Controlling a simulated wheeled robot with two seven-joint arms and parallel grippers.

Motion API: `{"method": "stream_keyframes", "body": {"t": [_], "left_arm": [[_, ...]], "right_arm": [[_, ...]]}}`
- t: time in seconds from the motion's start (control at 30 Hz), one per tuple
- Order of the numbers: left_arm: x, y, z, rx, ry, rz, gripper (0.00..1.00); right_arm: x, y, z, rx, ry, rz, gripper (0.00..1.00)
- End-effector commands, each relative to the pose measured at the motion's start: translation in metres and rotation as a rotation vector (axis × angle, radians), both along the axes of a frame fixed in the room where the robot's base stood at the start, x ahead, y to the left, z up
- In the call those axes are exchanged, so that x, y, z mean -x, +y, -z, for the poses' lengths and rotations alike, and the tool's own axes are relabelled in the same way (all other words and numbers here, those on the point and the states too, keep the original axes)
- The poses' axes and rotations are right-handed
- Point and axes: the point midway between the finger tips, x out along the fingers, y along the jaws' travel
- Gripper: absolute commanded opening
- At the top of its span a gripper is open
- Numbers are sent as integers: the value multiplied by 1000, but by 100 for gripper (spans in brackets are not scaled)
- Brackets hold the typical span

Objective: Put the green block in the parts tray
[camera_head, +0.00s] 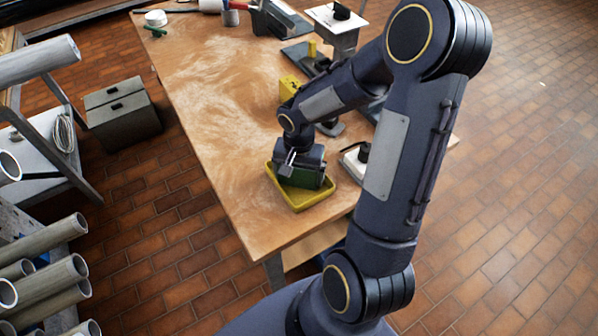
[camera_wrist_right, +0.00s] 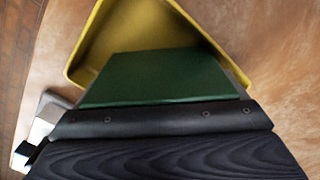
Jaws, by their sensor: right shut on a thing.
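The yellow parts tray (camera_head: 300,201) sits on the near end of the wooden table. My right gripper (camera_head: 291,160) is over the tray and shut on the green block (camera_head: 301,175). In the right wrist view the green block (camera_wrist_right: 158,77) lies in front of the gripper's dark body, with the yellow tray (camera_wrist_right: 92,52) beyond and around it. I cannot tell whether the block touches the tray floor. My left gripper is not in view.
The wooden table (camera_head: 215,100) is clear to the left of the tray. A white-topped item (camera_head: 355,160) stands close to the right of the tray. A yellow block (camera_head: 290,88) and dark devices stand farther back. A grey toolbox (camera_head: 123,112) and pipes (camera_head: 50,290) are on the left.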

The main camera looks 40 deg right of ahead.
Motion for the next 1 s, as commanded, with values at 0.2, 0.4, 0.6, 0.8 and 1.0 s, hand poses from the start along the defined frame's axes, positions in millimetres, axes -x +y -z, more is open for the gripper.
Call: {"method": "stream_keyframes", "body": {"t": [0.2, 0.4, 0.6, 0.8, 1.0], "left_arm": [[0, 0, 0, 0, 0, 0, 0], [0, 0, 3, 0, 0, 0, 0], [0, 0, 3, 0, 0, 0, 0], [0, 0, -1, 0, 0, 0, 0], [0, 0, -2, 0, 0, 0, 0]], "right_arm": [[0, 0, 0, 1, -2, 0, 53], [0, 0, 2, 1, -1, -1, 100], [0, 0, 2, 1, -1, 0, 100], [-1, -1, -14, 3, -6, 1, 100], [-2, -1, -56, 3, -9, 2, 100]]}}
